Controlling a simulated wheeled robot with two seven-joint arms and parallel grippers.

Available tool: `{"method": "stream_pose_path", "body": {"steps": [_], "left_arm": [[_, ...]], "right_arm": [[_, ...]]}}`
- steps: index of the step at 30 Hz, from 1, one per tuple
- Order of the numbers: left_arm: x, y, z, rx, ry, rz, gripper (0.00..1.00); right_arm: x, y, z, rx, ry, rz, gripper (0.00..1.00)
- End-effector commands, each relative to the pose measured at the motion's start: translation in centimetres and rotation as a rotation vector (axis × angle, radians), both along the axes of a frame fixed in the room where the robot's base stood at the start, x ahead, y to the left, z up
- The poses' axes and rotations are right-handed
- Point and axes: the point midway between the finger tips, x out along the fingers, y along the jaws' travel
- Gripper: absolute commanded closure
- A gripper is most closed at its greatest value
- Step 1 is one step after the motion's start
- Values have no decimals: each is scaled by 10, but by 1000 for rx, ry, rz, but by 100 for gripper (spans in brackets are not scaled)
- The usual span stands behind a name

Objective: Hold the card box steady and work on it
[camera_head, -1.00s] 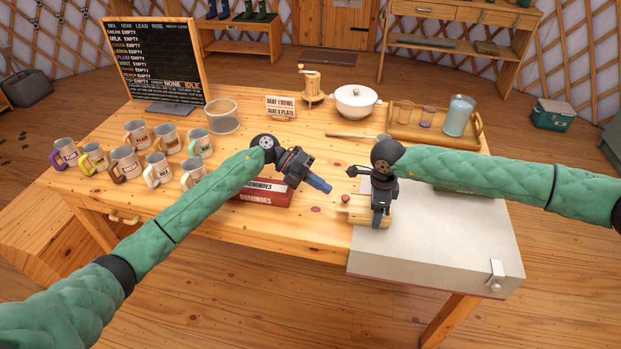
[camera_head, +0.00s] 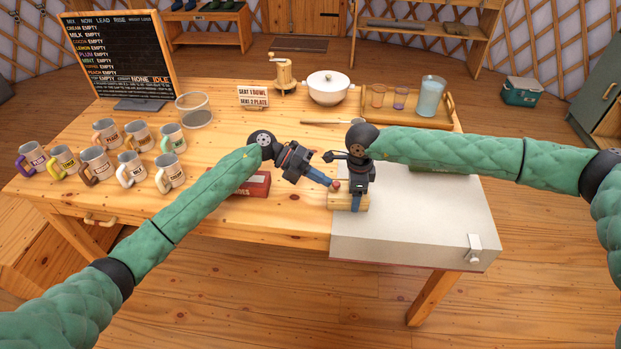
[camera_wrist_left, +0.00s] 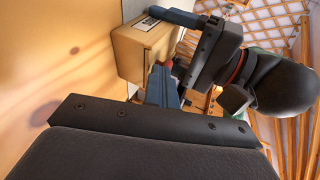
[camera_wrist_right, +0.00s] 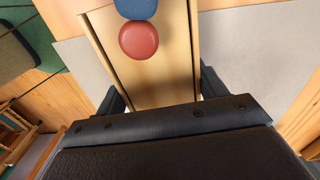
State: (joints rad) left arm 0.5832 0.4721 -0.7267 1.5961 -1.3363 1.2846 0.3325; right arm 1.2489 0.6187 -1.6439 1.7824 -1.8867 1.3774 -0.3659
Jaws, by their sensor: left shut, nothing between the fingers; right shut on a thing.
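The card box (camera_head: 344,201) is a small pale tan block at the left edge of the grey board. My right gripper (camera_head: 357,199) is shut on it from above, with a finger on each side in the right wrist view. A round red button-like piece (camera_wrist_right: 139,39) sits on the box's top face. My left gripper (camera_head: 332,185) is shut and empty, its blue fingertips right beside the red piece. In the right wrist view a blue tip (camera_wrist_right: 136,8) overlaps the red piece's edge; I cannot tell whether they touch. The left wrist view shows the box (camera_wrist_left: 135,55) with a printed label.
The grey board (camera_head: 415,225) covers the table's front right, with a metal clip at its corner. A red dominoes box (camera_head: 258,184) lies behind my left forearm. Several mugs (camera_head: 132,168) stand left. A wooden tray (camera_head: 445,117) with glasses and a white pot (camera_head: 328,88) stand behind.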

Motion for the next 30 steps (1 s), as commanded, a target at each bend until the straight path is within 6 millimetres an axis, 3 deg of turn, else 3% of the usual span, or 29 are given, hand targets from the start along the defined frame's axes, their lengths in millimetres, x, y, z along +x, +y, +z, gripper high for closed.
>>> {"method": "stream_pose_path", "body": {"steps": [3, 14, 30], "left_arm": [[-1, -8, 0, 0, 0, -1, 100], [0, -5, 1, -1, 1, -2, 100], [21, 70, 32, 2, 0, 2, 100]], "right_arm": [[0, 1, 0, 1, 0, 1, 51], [0, 2, 1, 3, -1, 3, 51], [0, 0, 0, 1, 0, 1, 51]]}}
